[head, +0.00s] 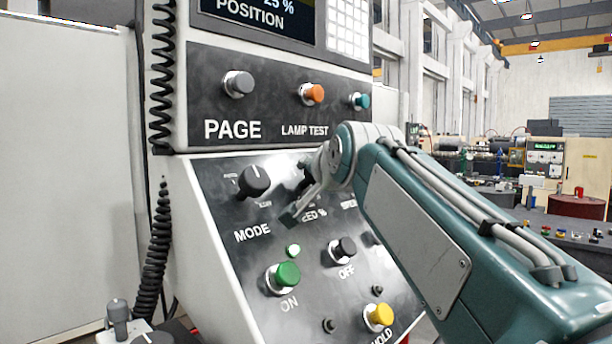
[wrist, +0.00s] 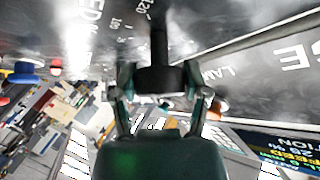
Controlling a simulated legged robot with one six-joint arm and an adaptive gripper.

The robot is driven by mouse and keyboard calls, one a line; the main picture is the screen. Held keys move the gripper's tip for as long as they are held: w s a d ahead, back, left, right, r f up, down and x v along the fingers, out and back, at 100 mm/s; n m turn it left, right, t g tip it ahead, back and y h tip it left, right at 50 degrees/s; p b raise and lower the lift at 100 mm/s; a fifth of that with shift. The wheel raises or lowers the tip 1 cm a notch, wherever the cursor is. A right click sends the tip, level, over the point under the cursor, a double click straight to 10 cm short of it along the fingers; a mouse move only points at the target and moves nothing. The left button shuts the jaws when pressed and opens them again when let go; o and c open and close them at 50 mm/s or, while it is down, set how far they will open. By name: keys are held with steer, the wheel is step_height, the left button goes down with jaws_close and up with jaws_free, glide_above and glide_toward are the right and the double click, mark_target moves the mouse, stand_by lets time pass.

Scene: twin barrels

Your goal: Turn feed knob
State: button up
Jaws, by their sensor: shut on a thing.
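The black feed knob (wrist: 158,78) sits on the dark sloping panel and shows in the wrist view, with its narrow pointer towards the top of the picture near the "120" mark. My gripper (wrist: 160,88) is shut on the knob, one finger on each side. In the head view my gripper (head: 306,192) is at the panel just above the partly covered "FEED %" label (head: 312,215). There my gripper and wrist hide most of the knob.
The black mode knob (head: 254,182) is left of my gripper. Below are the green ON button (head: 283,277), black OFF button (head: 342,250) and yellow HOLD button (head: 378,317). Page (head: 238,83) and lamp test (head: 312,94) buttons are above. A coiled cable (head: 155,250) hangs at left.

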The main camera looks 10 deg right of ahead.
steer(key=shift+m+g+h, duration=0.4)
steer(key=shift+m+h, duration=0.3)
steer(key=shift+m, duration=0.4)
steer(key=shift+f+m, duration=0.1)
steer(key=shift+m, duration=0.3)
steer(key=o, duration=1.1)
steer(key=shift+o, duration=0.2)
steer(key=v, duration=1.2)
steer(key=shift+a, duration=0.2)
steer(key=shift+w, duration=0.15)
